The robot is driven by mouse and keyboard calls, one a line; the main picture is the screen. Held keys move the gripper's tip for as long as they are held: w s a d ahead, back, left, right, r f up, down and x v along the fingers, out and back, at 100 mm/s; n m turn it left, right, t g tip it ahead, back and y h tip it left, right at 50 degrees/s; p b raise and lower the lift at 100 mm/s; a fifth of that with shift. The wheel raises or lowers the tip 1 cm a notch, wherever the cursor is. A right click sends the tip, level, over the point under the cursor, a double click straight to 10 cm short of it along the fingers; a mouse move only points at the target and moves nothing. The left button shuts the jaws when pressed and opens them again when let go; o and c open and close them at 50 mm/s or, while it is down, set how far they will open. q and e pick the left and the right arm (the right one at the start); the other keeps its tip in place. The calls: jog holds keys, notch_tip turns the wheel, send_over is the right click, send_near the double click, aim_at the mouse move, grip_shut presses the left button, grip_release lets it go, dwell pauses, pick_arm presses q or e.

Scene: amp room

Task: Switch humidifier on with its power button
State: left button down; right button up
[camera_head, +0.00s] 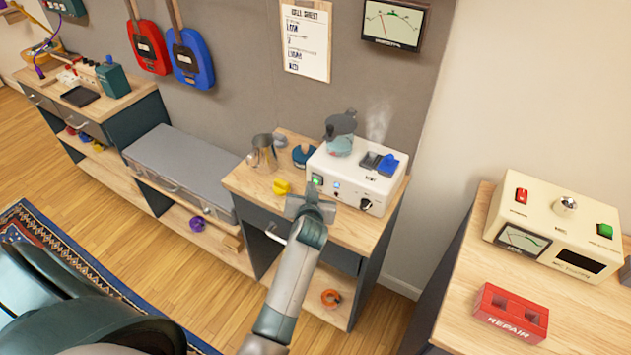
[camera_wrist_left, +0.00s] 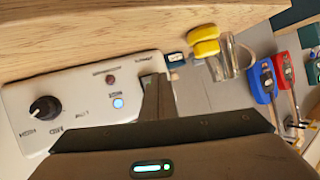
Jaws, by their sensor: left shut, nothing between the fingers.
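The humidifier (camera_head: 350,178) is a white box on the wooden workbench, with a teal-grey piece on top and faint mist above it. Its front has a green-lit button (camera_head: 317,180) at left, a small blue light (camera_head: 337,188) and a black knob (camera_head: 366,204). In the left wrist view the humidifier panel (camera_wrist_left: 75,100) shows the knob (camera_wrist_left: 45,108), the blue light (camera_wrist_left: 118,103) and a dark red dot. My left gripper (camera_head: 314,196) is shut and empty, its tip close before the green button. Contact cannot be told; the green button is hidden in the wrist view.
A metal jug (camera_head: 263,152), a yellow object (camera_head: 282,187) and a blue round item (camera_head: 303,155) stand left of the humidifier. At right another bench holds a cream meter unit (camera_head: 560,225) and a red REPAIR box (camera_head: 510,312).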

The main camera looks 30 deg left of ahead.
pick_arm(q)
jog(key=shift+s, duration=0.1)
jog(key=shift+s+a+p, duration=0.1)
jog(key=shift+s+p, duration=1.1)
jog(key=shift+s, duration=1.75)
jog(key=shift+f, duration=0.1)
